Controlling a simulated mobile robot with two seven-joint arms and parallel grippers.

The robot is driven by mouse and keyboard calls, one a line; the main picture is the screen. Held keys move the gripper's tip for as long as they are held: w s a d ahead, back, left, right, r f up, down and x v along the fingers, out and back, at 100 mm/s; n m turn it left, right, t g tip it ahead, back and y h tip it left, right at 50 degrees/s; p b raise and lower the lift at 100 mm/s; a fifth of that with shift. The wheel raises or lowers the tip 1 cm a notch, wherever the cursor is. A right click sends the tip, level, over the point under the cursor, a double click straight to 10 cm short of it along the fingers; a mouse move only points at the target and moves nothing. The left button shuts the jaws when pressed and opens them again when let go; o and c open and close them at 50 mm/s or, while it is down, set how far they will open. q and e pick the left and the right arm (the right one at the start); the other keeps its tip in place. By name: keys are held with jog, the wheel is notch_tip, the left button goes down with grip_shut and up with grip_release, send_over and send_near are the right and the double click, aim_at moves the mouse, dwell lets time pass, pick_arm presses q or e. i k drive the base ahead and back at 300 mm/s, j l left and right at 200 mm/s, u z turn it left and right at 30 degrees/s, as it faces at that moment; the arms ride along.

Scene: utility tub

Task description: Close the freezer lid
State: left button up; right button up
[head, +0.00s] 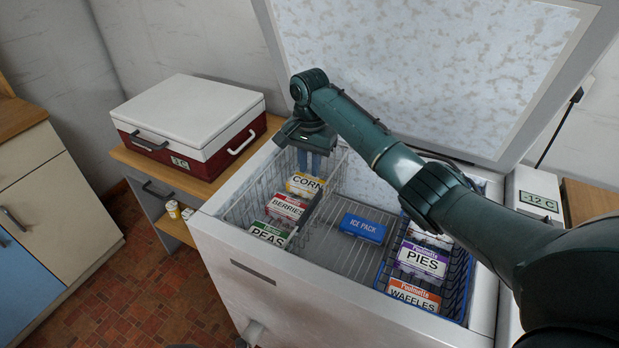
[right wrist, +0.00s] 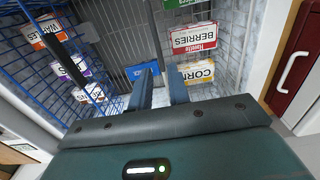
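The freezer lid (head: 430,70), with a frosted inner panel, stands raised at the back of the white chest freezer (head: 310,295), whose top is open. My right gripper (head: 311,163) points down over the back left of the freezer opening, near the corn box, with my arm reaching across in front of the lid. In the right wrist view its two blue fingers (right wrist: 161,82) are apart with nothing between them. It does not visibly touch the lid. My left gripper is in neither view.
Inside are corn (head: 305,184), berries (head: 287,207) and peas (head: 270,233) boxes in a wire basket, a blue ice pack (head: 363,228), and pies (head: 422,260) and waffles (head: 413,294) in a blue basket. A red-and-white cooler (head: 190,120) stands on the left bench.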

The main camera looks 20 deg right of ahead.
aim_at(478, 83)
jog(key=k, duration=1)
